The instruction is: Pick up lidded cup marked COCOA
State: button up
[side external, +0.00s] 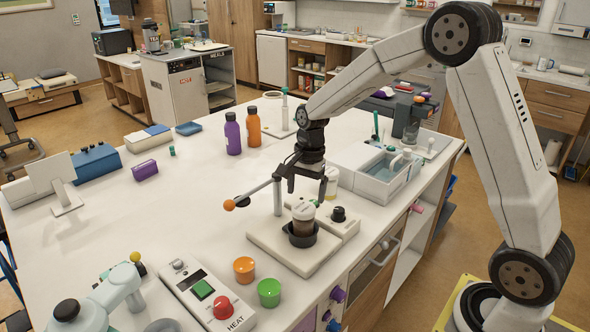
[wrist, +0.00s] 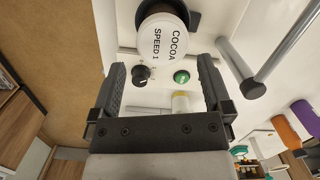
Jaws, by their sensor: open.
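The lidded cup marked COCOA (side external: 303,213) stands upright in a black round holder (side external: 302,239) on a white base plate. In the wrist view, its white lid (wrist: 163,40) reads "COCOA SPEED 1" and lies beyond the fingertips. My gripper (side external: 308,184) points down just above and slightly behind the cup, with its fingers apart. In the wrist view my gripper (wrist: 161,66) is open, with nothing held between the two black fingers. The lower part of the cup is hidden by the holder.
A grey post (side external: 277,197) with a lever ending in an orange ball (side external: 229,205) stands beside the cup. A black knob (wrist: 142,73) and green button (wrist: 181,76) sit behind it.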

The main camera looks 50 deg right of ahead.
aim_at(304, 207)
jog(key=shift+w+d+m, duration=0.2)
jog(key=shift+w+m, duration=0.2)
jog(key=shift+s+a+f, duration=0.1)
jog(key=shift+a+f, duration=0.05)
jog(key=shift+f, duration=1.15)
jog(key=shift+f, duration=0.1)
jog(key=shift+s+a+f, duration=0.1)
jog(key=shift+a+f, duration=0.05)
jog(key=shift+f, duration=1.1)
jog(key=shift+s+a+f, duration=0.1)
jog(key=shift+f, duration=1.15)
jog(key=c, duration=1.2)
jog(key=shift+w, duration=0.1)
